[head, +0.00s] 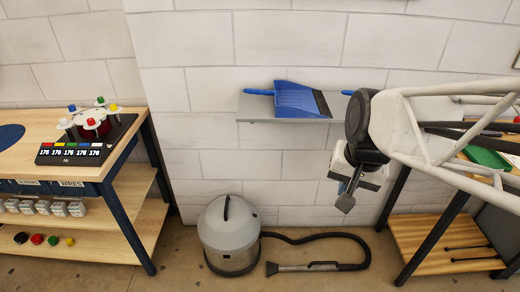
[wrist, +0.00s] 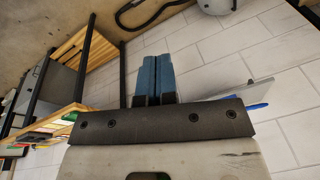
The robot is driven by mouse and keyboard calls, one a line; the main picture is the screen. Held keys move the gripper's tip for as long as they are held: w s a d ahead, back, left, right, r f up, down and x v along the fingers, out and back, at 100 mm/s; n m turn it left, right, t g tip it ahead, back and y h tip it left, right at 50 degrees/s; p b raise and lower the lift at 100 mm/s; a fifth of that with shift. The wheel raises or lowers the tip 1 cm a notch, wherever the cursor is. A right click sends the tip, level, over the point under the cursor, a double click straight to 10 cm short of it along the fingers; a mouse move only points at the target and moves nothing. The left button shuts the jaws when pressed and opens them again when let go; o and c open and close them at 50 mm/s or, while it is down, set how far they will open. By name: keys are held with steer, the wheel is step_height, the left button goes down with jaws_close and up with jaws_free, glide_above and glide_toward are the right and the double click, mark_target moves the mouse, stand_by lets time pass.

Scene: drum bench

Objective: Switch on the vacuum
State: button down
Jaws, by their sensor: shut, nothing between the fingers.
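The vacuum (head: 228,235) is a grey canister with a lighter domed lid and a dark handle on top. It stands upright on the floor against the wall, left of centre in the head view. Its black hose and floor nozzle (head: 308,267) lie on the floor to its right. Part of the vacuum shows at the top of the wrist view (wrist: 218,5). My gripper (head: 346,204) is shut and empty, up and to the right of the vacuum and apart from it. Its closed blue-grey fingers show in the wrist view (wrist: 153,75). No switch can be made out.
A wooden bench (head: 125,180) with drum-like parts stands left, with shelves below. A wall shelf (head: 255,107) holds a blue dustpan (head: 298,98). A second bench with a slatted lower shelf (head: 430,262) stands right. The floor in front of the vacuum looks clear.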

mark_target(255, 216)
steer(key=w+a+f+m+y, duration=0.1)
steer(key=w+a+f+m, duration=0.1)
steer(key=w+f+m, duration=0.6)
steer(key=w+a+f+m+g+y, duration=0.1)
steer(key=w+a+f+m, duration=0.15)
steer(key=w, duration=0.95)
steer(key=w+a+f+m+y, duration=0.1)
steer(key=w+a+f+m, duration=0.2)
steer(key=w+f+m, duration=0.55)
steer(key=w+a+f+m, duration=0.1)
steer(key=w+f+m, duration=0.3)
steer(key=f, duration=0.9)
steer(key=w+a+f+m+y, duration=0.1)
steer(key=w+f+m, duration=0.4)
steer(key=w+f, duration=0.5)
steer(key=w+a+f+m+g, duration=0.1)
steer(key=w+f+m, duration=0.3)
steer(key=f, duration=1.2)
steer(key=w+a, duration=0.1)
steer(key=w, duration=0.2)
steer(key=shift+w+a+f+y, duration=0.15)
steer(key=shift+a+f+y, duration=0.15)
steer(key=shift+a+f, duration=0.05)
steer(key=shift+x, duration=7)
steer(key=shift+f, duration=0.1)
